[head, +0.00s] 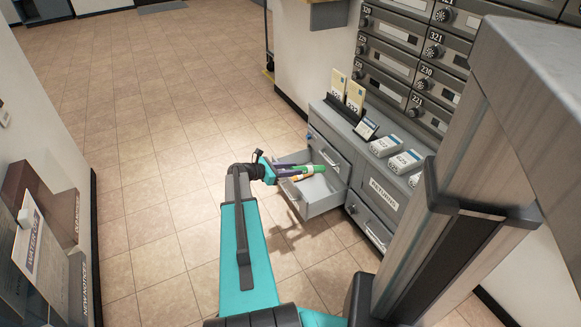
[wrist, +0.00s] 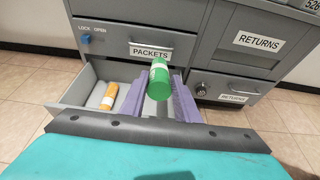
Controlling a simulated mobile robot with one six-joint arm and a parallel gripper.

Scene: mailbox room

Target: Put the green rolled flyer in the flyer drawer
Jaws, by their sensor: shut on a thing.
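My gripper (wrist: 158,98) is shut on the green rolled flyer (wrist: 158,78), held between its two purple fingers. The green flyer has a white band and points away from me. It also shows in the head view (head: 319,168). My gripper in the head view (head: 288,171) is over the open grey drawer (head: 325,203). The drawer's left wall shows in the wrist view (wrist: 76,86). An orange rolled flyer (wrist: 109,96) with a white band lies inside it, at the left. My fingers hide part of the drawer, and its front label is not visible.
A shut drawer marked PACKETS (wrist: 150,52) is just above the open one. RETURNS compartments (wrist: 258,42) stand to its right. Card boxes (head: 385,146) and yellow envelopes (head: 355,97) stand on the cabinet top. The tiled floor (head: 150,120) at left is clear.

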